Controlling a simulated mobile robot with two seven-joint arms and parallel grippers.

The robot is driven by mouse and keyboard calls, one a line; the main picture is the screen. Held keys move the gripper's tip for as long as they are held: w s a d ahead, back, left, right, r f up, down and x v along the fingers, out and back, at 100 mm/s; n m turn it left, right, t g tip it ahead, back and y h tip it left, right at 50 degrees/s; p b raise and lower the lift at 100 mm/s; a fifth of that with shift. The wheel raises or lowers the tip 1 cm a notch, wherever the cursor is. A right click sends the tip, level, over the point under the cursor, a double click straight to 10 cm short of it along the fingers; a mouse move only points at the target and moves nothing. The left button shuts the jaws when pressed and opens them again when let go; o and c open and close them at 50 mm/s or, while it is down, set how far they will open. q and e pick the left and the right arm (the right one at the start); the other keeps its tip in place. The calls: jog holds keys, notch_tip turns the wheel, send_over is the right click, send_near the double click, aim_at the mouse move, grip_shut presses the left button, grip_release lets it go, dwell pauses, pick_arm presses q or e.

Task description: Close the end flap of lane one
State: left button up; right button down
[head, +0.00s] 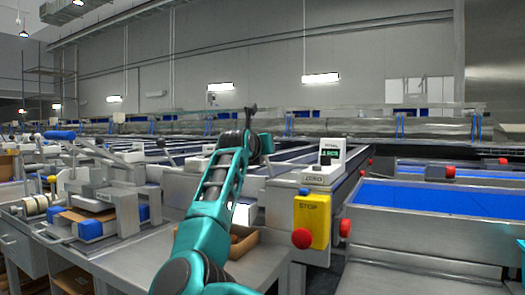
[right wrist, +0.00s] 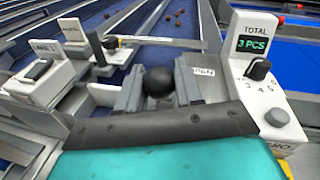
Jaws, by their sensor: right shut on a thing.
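My right gripper (right wrist: 158,92) is low in the middle of the right wrist view, its two grey fingers on either side of a round black knob (right wrist: 158,80). It is shut on this knob, next to a small lane label (right wrist: 203,71) too small to read surely. The flap itself is hidden or cannot be made out. In the head view my teal arm reaches up and forward to the lanes, left of the counter box (head: 326,168); its fingers cannot be made out there.
The counter box (right wrist: 262,65) reads 3 PCS and stands close on the right. A grey lever (right wrist: 155,41) crosses ahead, and a dark-handled lever (right wrist: 96,48) stands to the left. A yellow stop box (head: 312,220) with a red button is below the counter.

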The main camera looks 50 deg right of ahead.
jog(key=shift+f, duration=0.2)
jog(key=c, duration=1.2)
grip_release()
jog(key=shift+a, duration=0.1)
jog(key=o, duration=0.4)
jog(key=shift+r, duration=0.1)
jog(key=v, duration=1.3)
